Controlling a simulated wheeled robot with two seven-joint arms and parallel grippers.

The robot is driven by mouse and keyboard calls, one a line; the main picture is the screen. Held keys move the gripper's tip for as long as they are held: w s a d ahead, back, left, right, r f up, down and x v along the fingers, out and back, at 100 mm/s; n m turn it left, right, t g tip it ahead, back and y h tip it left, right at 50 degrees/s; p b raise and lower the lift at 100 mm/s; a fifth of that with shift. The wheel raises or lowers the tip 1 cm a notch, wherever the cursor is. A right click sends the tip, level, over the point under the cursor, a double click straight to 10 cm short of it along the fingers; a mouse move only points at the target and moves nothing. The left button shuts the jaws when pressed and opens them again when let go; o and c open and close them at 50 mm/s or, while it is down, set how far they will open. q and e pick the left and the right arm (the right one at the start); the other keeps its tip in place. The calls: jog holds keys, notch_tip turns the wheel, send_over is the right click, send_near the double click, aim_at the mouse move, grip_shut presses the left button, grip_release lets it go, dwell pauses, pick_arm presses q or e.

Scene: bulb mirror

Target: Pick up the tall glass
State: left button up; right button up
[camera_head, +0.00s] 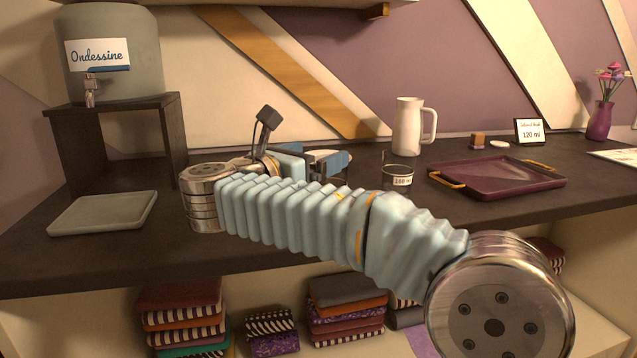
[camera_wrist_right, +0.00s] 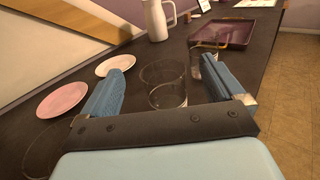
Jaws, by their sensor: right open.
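My right gripper (camera_wrist_right: 165,64) is open, one blue finger on each side of a clear glass (camera_wrist_right: 163,86), with visible gaps. The glass stands upright on the dark counter. In the head view the right gripper (camera_head: 311,160) is over the counter, partly hidden behind my own arm, which also hides most of that glass. A second clear glass (camera_head: 397,172) with a "180 ml" label stands to its right; in the wrist view it is partly behind the right finger. A third glass rim shows at the lower left of the wrist view (camera_wrist_right: 42,150). I cannot tell which glass is tallest.
A pink plate (camera_wrist_right: 62,99) and a white plate (camera_wrist_right: 115,65) lie left of the gripper. A white pitcher (camera_head: 407,127) stands at the back. A purple tray (camera_head: 500,174) lies right. A grey tray (camera_head: 103,213) and a dispenser (camera_head: 112,70) on a stand are left.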

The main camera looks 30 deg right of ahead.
jog(key=f, duration=0.5)
jog(key=f+b, duration=0.1)
jog(key=f, duration=0.1)
jog(key=shift+w+d+f, duration=0.25)
jog(key=shift+d+f, duration=0.1)
jog(key=shift+f, duration=0.05)
jog(key=x, duration=0.6)
jog(key=shift+w+d, duration=0.2)
jog(key=shift+d, duration=0.15)
jog(key=c, duration=1.2)
